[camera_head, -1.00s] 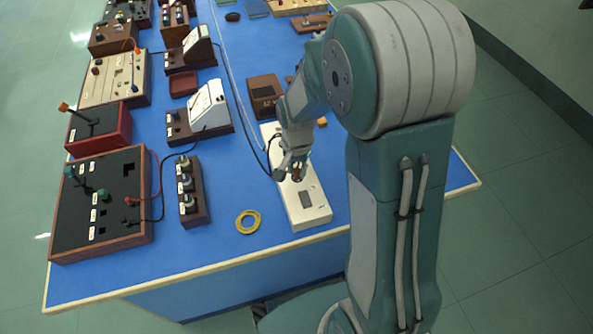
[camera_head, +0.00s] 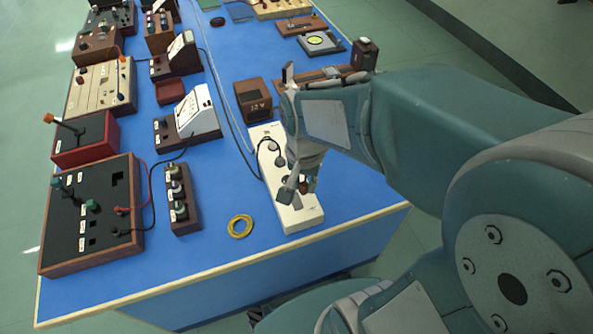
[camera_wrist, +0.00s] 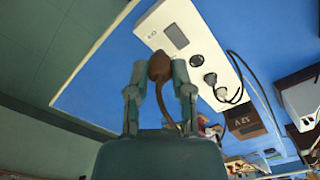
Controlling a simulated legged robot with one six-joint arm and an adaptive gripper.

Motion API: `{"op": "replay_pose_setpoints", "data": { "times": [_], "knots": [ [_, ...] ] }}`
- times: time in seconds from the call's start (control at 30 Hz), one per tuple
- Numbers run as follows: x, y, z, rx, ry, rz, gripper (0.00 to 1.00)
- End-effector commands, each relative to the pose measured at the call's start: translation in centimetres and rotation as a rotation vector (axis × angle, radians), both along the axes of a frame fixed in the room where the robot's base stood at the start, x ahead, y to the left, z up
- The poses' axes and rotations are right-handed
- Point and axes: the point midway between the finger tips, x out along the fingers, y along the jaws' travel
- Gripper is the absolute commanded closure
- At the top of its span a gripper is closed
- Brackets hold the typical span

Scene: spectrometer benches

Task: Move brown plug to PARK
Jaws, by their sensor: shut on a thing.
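The brown plug (camera_wrist: 159,67) is between my gripper's fingers (camera_wrist: 160,80) in the wrist view, with its brown cord hanging back toward the palm. My gripper is shut on it. In the head view my gripper (camera_head: 297,192) is over the near half of the white socket strip (camera_head: 300,219), and the plug is mostly hidden. No PARK label is readable.
A brown 12 V box (camera_head: 254,100) stands beyond the strip. A yellow ring (camera_head: 240,226) lies to the left of it, near a brown block with several knobs (camera_head: 178,198). Black cords run beside the strip. Blue bench top is free around the ring.

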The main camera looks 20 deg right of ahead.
Motion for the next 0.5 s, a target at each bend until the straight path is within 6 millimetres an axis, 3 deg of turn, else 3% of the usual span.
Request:
{"op": "replay_pose_setpoints", "data": {
  "times": [0.2,0.5],
  "knots": [
    [-2.0,0.0,0.9,0.0,-0.002,0.0,1.0],
    [-2.7,0.0,1.8,0.0,-0.002,0.0,1.0]
  ]
}}
